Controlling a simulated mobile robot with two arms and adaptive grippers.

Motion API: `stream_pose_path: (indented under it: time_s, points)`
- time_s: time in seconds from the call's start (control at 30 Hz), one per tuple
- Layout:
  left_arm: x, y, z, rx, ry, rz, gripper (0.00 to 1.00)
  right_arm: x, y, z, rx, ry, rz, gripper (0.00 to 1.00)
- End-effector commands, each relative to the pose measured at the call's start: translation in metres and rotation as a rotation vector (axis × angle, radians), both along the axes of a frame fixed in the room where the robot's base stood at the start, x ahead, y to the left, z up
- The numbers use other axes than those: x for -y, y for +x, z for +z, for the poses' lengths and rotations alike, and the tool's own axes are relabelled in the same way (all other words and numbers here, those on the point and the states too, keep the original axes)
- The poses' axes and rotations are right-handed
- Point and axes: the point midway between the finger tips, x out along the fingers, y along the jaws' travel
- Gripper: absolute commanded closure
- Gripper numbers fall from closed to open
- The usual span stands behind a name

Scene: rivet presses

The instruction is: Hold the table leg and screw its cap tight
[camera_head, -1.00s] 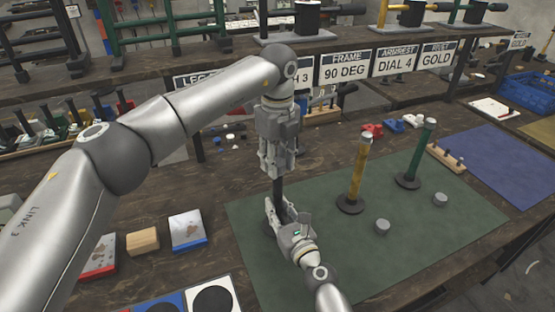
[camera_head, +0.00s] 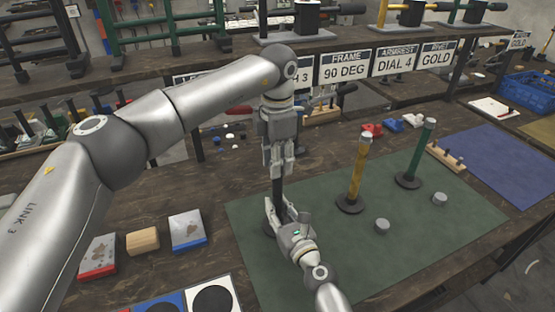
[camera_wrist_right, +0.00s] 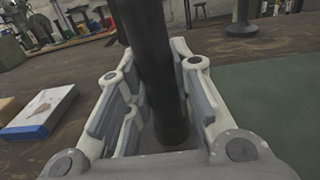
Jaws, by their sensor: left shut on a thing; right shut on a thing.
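A black table leg (camera_head: 277,188) stands upright on the green mat. My right gripper (camera_head: 279,212) is low down, shut around the leg; the right wrist view shows the dark leg (camera_wrist_right: 148,60) between its finger pads. My left gripper (camera_head: 278,172) points straight down above it, its fingers closed at the top of the leg. The cap is hidden inside those fingers, so its seating cannot be seen. A yellow leg (camera_head: 358,175) and a green leg (camera_head: 417,155) stand on round dark bases to the right. Two loose grey caps (camera_head: 382,226) (camera_head: 440,199) lie on the mat.
The green mat (camera_head: 330,270) is clear at the front. A wooden peg rack (camera_head: 446,156) and a blue mat (camera_head: 510,165) are at right. A shelf with sign cards (camera_head: 345,66) runs behind.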

Motion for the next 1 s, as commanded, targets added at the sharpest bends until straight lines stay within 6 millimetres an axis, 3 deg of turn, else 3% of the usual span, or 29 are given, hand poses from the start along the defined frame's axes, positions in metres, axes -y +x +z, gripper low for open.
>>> stream_pose_path:
  time_s: [0.23, 0.4, 0.43, 0.6, 1.0]
  points:
    - [-0.0005, 0.0004, 0.0, 0.002, 0.0, -0.415, 0.96, 0.0, 0.0, 0.0001, 0.0, 0.0, 0.0, 1.0]
    - [-0.0005, 0.0005, 0.0, 0.002, 0.0, -0.45, 0.96, 0.0, 0.0, 0.0001, 0.0, 0.0, 0.0, 1.0]
    - [-0.0005, 0.0005, 0.0, 0.003, 0.001, -0.449, 0.67, 0.0, 0.0, 0.0001, 0.0, 0.0, 0.0, 1.0]
    - [-0.0004, 0.0004, 0.0, 0.002, 0.0, -0.448, 0.45, 0.0, 0.0, 0.0001, 0.0, 0.0, 0.0, 1.0]
    - [-0.0001, 0.0004, 0.0047, 0.003, 0.001, -0.447, 0.43, 0.0, 0.0, 0.0002, 0.0, 0.0, 0.0, 1.0]
